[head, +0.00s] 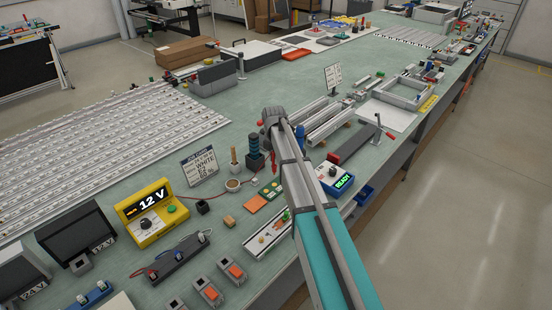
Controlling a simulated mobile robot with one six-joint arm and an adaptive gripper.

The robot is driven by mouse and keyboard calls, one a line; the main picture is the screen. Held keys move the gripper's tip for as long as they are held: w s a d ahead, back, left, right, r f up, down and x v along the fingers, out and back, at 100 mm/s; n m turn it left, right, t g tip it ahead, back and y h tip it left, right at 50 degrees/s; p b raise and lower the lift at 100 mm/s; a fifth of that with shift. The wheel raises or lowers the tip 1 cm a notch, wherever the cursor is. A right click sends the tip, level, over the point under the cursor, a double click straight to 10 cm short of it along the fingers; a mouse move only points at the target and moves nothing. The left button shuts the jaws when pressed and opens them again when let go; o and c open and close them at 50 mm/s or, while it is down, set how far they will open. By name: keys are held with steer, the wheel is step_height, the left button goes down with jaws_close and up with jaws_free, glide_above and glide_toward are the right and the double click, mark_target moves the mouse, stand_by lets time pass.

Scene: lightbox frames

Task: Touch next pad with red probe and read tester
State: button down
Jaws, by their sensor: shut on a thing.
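My arm reaches up from the bottom edge, and its wrist bends down over the bench. My gripper (272,147) is small and mostly hidden by the arm; it is shut on the red probe (274,162), of which only a sliver shows. The pads are too small to tell apart, and I cannot tell whether the probe tip touches anything.
A yellow supply box (147,212) reading "12 V" and a sign (199,166) stand left of the gripper. A dark blue ribbed cylinder (254,147) stands close beside it. Long light strips (95,150) cover the left bench. Aluminium profiles (322,117) lie beyond my arm.

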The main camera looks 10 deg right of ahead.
mark_target(274, 172)
steer(key=shift+f, duration=0.2)
steer(key=shift+f+b, duration=2.2)
steer(key=shift+b, duration=0.2)
steer(key=shift+f+b, duration=0.6)
steer(key=shift+b, duration=0.05)
stand_by(2.0)
steer(key=shift+r+p, duration=3)
steer(key=shift+p, duration=0.05)
